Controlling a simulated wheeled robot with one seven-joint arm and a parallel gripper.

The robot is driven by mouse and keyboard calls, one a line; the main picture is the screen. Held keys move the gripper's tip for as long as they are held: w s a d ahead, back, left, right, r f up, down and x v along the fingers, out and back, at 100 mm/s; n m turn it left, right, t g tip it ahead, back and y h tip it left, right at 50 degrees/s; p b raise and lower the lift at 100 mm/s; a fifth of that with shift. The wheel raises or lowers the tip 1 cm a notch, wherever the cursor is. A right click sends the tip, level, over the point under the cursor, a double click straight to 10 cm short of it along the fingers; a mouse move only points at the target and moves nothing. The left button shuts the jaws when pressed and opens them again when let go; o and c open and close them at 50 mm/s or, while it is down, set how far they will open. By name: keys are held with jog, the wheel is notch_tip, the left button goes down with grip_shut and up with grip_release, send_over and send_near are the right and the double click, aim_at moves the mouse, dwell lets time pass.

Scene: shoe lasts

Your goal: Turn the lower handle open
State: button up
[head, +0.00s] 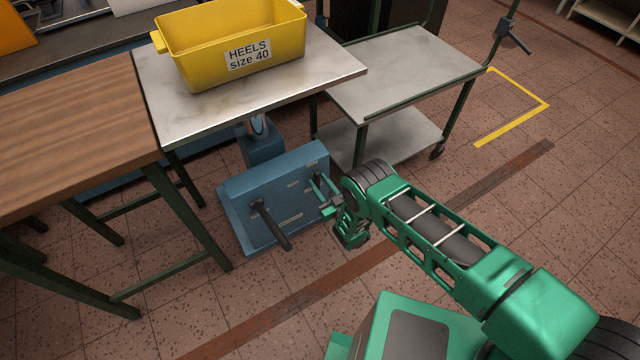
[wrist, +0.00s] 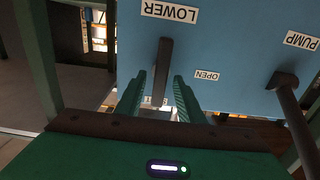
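The lower handle (wrist: 164,65) is a grey bar on the blue panel, under a white LOWER label (wrist: 169,11). It hangs roughly straight down in the wrist view. An OPEN label (wrist: 206,75) sits to its right. My gripper (wrist: 160,78) is open, with one green finger on each side of the handle and a visible gap to each. In the head view my gripper (head: 322,193) is at the right part of the blue pedestal unit (head: 240,198). The handle is mostly hidden there by my fingers.
The pump lever (head: 271,226) sticks out left of my gripper in the head view; it is at the right in the wrist view (wrist: 285,85). A yellow HEELS bin (head: 190,62) stands on the lift table (head: 165,115) above. A grey trolley (head: 400,75) stands behind.

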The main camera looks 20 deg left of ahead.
grip_shut()
